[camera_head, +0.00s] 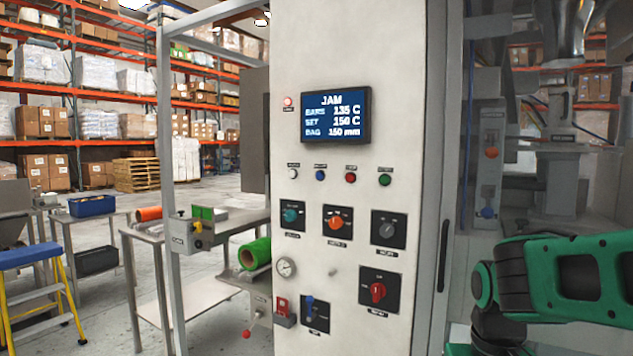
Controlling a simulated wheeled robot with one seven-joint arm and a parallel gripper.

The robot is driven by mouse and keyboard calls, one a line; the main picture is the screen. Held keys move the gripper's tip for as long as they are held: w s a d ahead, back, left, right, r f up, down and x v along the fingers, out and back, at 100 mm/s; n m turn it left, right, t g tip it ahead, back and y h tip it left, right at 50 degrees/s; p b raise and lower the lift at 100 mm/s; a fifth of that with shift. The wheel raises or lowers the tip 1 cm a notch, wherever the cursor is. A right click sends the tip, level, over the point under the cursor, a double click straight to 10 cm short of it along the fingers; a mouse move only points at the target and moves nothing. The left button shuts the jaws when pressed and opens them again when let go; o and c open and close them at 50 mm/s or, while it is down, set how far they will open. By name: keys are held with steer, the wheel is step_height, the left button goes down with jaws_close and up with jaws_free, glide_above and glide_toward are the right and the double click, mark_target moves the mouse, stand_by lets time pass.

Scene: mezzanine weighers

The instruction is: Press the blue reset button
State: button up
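The blue button (320,175) is small and round. It sits on the pale control panel (300,240), second from the left in a row below the screen. The row also holds a white button (293,174), a red button (351,178) and a green button (385,180). The labels above them are too small to read. My green and black arm shows at the lower right, to the right of the panel and apart from the buttons. My gripper is not in view.
The screen (336,116) reads JAM. A vertical door handle (443,255) stands at the panel's right. A bench with a green roll (254,253) is at the left.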

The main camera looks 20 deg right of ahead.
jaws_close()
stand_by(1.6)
